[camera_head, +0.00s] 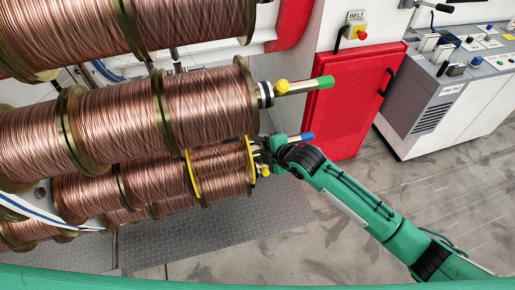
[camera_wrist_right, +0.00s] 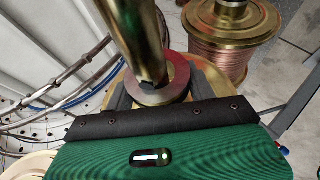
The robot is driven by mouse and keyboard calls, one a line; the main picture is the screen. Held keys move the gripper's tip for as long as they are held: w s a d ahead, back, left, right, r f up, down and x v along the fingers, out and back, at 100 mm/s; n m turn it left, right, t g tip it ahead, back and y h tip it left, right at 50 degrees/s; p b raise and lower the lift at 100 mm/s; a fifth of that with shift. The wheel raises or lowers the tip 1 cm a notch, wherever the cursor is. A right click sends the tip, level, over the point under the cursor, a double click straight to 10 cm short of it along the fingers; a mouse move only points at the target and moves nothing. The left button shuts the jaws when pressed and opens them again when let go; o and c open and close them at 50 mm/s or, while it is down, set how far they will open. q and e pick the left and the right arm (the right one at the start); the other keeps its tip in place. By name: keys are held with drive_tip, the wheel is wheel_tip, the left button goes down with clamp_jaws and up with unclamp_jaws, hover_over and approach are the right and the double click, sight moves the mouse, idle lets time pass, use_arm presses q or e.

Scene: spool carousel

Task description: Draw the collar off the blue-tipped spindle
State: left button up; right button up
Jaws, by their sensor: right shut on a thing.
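The blue-tipped spindle (camera_head: 307,137) sticks out to the right from a copper spool with a yellow-rimmed flange (camera_head: 251,165). My right gripper (camera_head: 268,150) is at the spindle's base, beside that flange, and partly hides it. The dark fingers of my right gripper (camera_wrist_right: 166,98) are shut on the collar from both sides. The collar is still around the spindle; in the head view I cannot make it out clearly. My left gripper is not in view.
A green-tipped spindle (camera_head: 307,86) with a yellow knob (camera_head: 281,87) sticks out just above. More copper spools (camera_head: 110,120) fill the left. A red cabinet (camera_head: 350,100) stands behind the spindles, and a grey console (camera_head: 440,105) stands at the right. Open floor (camera_head: 330,245) lies below.

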sight(312, 135)
drive_tip(key=shift+w+d+r, duration=0.1)
drive_tip(key=shift+w+d, duration=0.2)
drive_tip(key=shift+d, duration=0.55)
drive_tip(key=shift+w+d+r, duration=0.1)
drive_tip(key=shift+w+d, duration=0.2)
drive_tip(key=shift+d, duration=0.6)
drive_tip(key=shift+w+d, duration=0.3)
drive_tip(key=shift+d, duration=0.55)
drive_tip(key=shift+w+d, duration=0.15)
drive_tip(key=shift+d, duration=0.4)
drive_tip(key=shift+w+d, duration=0.15)
drive_tip(key=shift+d, duration=0.35)
drive_tip(key=shift+w+d+b, duration=0.2)
drive_tip(key=shift+d+b, duration=0.1)
drive_tip(key=shift+d, duration=0.25)
drive_tip(key=shift+w+d+b, duration=0.2)
drive_tip(key=shift+d+b, duration=0.05)
drive_tip(key=shift+d, duration=0.3)
drive_tip(key=shift+w+d+b, duration=0.35)
drive_tip(key=shift+d+b, duration=0.15)
drive_tip(key=shift+d, duration=0.55)
drive_tip(key=shift+w+d+b, duration=0.3)
drive_tip(key=shift+d+b, duration=0.15)
drive_tip(key=shift+d, duration=0.65)
drive_tip(key=shift+w+d+b, duration=0.35)
drive_tip(key=shift+d+b, duration=0.15)
drive_tip(key=shift+d, duration=0.55)
